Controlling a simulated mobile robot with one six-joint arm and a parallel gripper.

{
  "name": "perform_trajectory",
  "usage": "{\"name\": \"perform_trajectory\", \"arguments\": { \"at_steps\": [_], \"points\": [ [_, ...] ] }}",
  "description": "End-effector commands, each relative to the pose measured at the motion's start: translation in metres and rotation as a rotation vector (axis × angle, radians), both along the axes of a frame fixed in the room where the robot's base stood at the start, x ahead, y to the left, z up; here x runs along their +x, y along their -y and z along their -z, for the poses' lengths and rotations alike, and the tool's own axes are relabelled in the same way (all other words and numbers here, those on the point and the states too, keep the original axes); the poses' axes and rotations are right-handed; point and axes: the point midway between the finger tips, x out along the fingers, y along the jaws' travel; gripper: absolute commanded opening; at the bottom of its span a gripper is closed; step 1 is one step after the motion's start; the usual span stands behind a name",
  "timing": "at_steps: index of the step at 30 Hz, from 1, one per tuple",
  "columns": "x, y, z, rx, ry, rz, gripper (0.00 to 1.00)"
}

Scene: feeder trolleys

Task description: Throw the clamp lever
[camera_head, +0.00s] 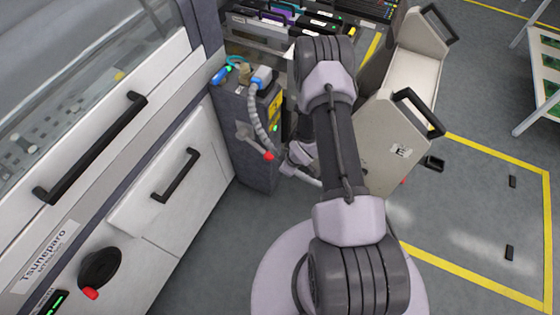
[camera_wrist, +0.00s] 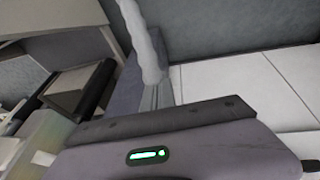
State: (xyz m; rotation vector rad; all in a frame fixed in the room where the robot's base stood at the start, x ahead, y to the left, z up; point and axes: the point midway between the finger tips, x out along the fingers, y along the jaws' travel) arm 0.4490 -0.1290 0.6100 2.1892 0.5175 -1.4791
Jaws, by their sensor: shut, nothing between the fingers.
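The clamp lever (camera_head: 250,138) is a grey metal arm with a red knob (camera_head: 268,155). It is on the front of a dark grey box unit (camera_head: 236,122) beside the white machine, slanting down to the right. My gripper (camera_head: 288,168) is just right of the red knob in the head view, partly hidden behind my own arm. It is shut and empty. I cannot tell whether it touches the knob. The wrist view shows my gripper's housing with a green light in front; the lever cannot be made out there.
A corrugated hose (camera_head: 259,122) and coloured connectors (camera_head: 234,68) are on the box unit. A beige trolley (camera_head: 412,78) with dark handles stands right of my arm. White cabinet doors (camera_head: 150,205) are on the left. The yellow-marked floor (camera_head: 470,215) at right is mostly open.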

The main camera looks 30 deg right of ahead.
Motion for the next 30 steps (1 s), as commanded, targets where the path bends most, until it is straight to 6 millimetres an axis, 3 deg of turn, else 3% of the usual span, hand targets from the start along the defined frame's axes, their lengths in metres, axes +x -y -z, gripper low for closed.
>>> {"name": "perform_trajectory", "arguments": {
  "at_steps": [6,12,26,28,29,30],
  "points": [
    [-0.040,0.020,-0.013,0.000,-0.001,0.002,0.00],
    [-0.055,0.027,-0.015,0.000,0.000,0.000,0.00],
    [-0.055,0.028,-0.015,-0.001,0.001,-0.001,0.00],
    [-0.047,0.032,-0.029,-0.012,0.004,0.014,0.00],
    [-0.040,0.036,-0.042,-0.022,0.005,0.030,0.00],
    [-0.028,0.041,-0.068,-0.038,0.007,0.064,0.00]
  ]
}}
